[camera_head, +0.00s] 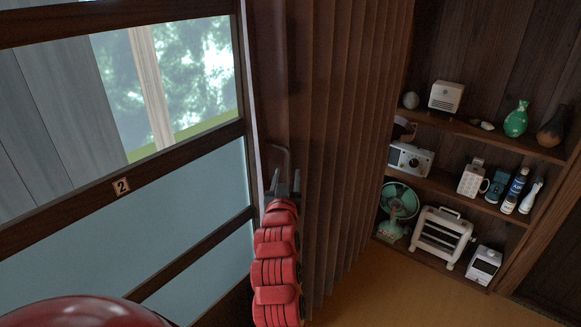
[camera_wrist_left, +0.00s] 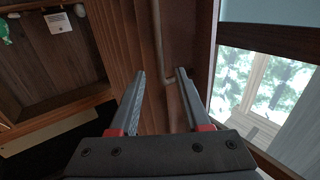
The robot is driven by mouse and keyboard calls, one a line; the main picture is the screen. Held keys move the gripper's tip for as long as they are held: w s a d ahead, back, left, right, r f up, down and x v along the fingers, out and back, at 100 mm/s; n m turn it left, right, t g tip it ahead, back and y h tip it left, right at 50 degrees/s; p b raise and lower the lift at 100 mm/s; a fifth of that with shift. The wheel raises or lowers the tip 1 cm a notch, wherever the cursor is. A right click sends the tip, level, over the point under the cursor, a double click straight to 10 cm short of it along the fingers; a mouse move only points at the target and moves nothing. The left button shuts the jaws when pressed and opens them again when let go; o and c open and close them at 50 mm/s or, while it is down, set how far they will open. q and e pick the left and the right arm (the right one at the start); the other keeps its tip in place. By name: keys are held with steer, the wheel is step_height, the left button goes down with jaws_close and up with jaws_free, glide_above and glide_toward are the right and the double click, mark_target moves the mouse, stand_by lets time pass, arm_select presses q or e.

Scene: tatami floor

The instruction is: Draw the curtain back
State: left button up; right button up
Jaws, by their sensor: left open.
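The curtain (camera_head: 345,130) is a brown pleated, accordion-like panel standing between the window and the shelves. It also shows in the wrist view (camera_wrist_left: 118,38). A thin grey-brown handle (camera_head: 287,158) with bent ends sits at its left edge, beside the window frame. My left gripper (camera_head: 283,186), at the end of a red arm, is open at the lower part of this handle. In the left wrist view the handle (camera_wrist_left: 159,42) lies between the two fingertips in the picture. I cannot tell whether the fingers touch it. My right gripper is out of view.
On the right, a wooden shelf (camera_head: 455,125) holds vases, bottles, a radio and a green fan (camera_head: 400,201). Bare floor (camera_head: 400,295) shows at the lower right.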

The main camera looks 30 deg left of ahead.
mark_target(290, 156)
arm_select(q)
steer(key=p+x, duration=0.3)
steer(key=x, duration=0.6)
steer(key=shift+w+a+r, duration=0.1)
steer(key=shift+w+a, duration=0.05)
steer(key=shift+w, duration=0.15)
jaws_close()
stand_by(1.1)
